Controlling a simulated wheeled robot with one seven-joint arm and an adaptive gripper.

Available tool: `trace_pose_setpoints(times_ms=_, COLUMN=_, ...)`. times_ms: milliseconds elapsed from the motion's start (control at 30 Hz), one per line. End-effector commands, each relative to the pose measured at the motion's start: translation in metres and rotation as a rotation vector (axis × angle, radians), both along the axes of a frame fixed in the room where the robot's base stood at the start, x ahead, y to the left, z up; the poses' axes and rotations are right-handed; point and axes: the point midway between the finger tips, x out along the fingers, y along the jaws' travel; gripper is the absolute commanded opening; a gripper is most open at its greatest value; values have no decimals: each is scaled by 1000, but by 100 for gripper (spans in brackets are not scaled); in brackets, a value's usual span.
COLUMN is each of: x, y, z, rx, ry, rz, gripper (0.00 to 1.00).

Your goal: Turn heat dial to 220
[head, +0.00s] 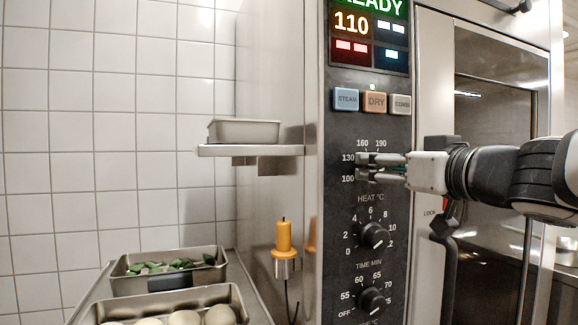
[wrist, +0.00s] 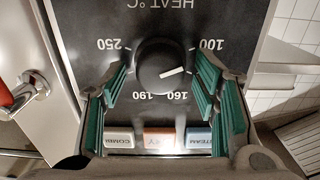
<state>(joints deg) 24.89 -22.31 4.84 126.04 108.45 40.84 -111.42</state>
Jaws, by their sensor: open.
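The heat dial (wrist: 158,62) is a round black knob with a white pointer line. In the wrist view, which is upside down, the pointer lies between 100 and 160. The display (head: 352,24) on the panel reads 110. My gripper (head: 366,167) is open at the heat dial and hides most of it in the head view. In the wrist view its green-padded fingers (wrist: 163,68) stand on either side of the dial with gaps, seemingly not touching it. The 220 mark is not visible in the wrist view.
The steam (head: 346,99), dry (head: 375,101) and combi (head: 401,104) buttons sit above the dial. The time dial (head: 375,236) and another dial (head: 371,301) are below. The oven door handle (head: 443,222) is to the right. A shelf (head: 250,150) with a pan juts out left.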

Motion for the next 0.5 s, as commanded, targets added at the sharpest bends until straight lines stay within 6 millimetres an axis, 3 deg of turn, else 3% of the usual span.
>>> trace_pose_setpoints(times_ms=100, x=0, y=0, z=0, rx=0, ry=0, rz=0, gripper=55)
trace_pose_setpoints(times_ms=300, x=0, y=0, z=0, rx=0, ry=0, rz=0, gripper=10)
trace_pose_setpoints(times_ms=500, x=0, y=0, z=0, rx=2, ry=1, rz=0, gripper=8)
